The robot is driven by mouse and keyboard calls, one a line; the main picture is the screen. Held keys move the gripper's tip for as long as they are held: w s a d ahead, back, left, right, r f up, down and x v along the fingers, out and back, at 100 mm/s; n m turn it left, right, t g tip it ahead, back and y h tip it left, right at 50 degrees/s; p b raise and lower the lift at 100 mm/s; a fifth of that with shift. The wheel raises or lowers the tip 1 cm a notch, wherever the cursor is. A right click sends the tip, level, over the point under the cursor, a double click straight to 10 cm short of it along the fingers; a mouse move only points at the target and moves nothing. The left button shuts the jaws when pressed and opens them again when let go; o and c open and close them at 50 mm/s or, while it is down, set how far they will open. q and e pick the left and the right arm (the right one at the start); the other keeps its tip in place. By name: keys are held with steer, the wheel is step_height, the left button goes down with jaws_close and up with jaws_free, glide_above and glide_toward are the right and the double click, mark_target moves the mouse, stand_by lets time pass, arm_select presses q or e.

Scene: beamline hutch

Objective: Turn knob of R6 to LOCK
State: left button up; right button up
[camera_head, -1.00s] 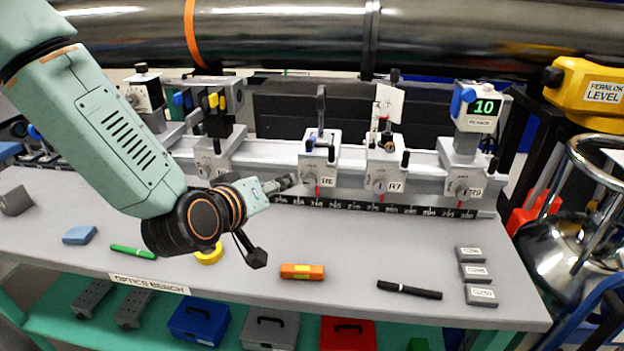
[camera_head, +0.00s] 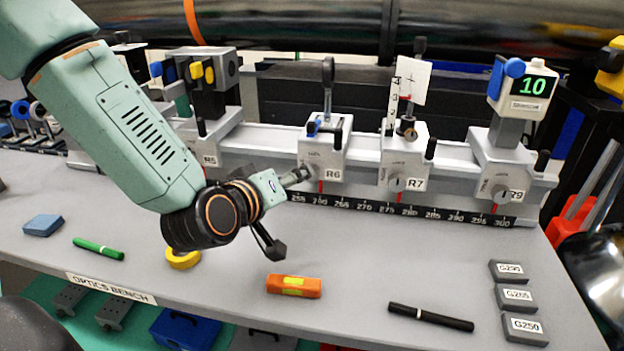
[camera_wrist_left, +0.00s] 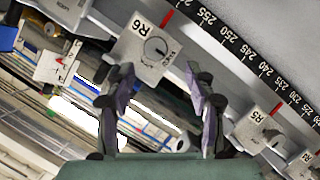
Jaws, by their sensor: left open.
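The R6 carriage (camera_head: 325,158) sits on the rail in the head view, with its label facing me. In the left wrist view it appears rotated (camera_wrist_left: 140,48), with its round grey knob (camera_wrist_left: 155,48) and a dark mark across it. Small lettering beside the knob is too small to read. My left gripper (camera_head: 300,176) is at R6's lower front in the head view and covers the knob there. In the wrist view its two fingers (camera_wrist_left: 160,85) are open and empty, with the knob just beyond the gap between the tips. My right gripper is out of view.
The R5 carriage (camera_head: 210,140) stands left of R6, and R7 (camera_head: 403,165) and R9 (camera_head: 510,170) stand to the right. The scale strip (camera_head: 390,207) runs below. An orange block (camera_head: 293,286), yellow ring (camera_head: 182,258) and black pen (camera_head: 430,317) lie on the bench.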

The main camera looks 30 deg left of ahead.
arm_select(q)
steer(key=b+x, duration=0.2)
steer(key=x, duration=0.5)
steer(key=shift+w+d, duration=0.2)
steer(key=shift+w, duration=0.05)
steer(key=shift+s+d, duration=0.1)
steer(key=shift+d, duration=0.15)
steer(key=c, duration=0.4)
steer(key=shift+a, duration=0.15)
steer(key=c, duration=0.5)
steer(key=shift+r, duration=0.1)
jaws_close()
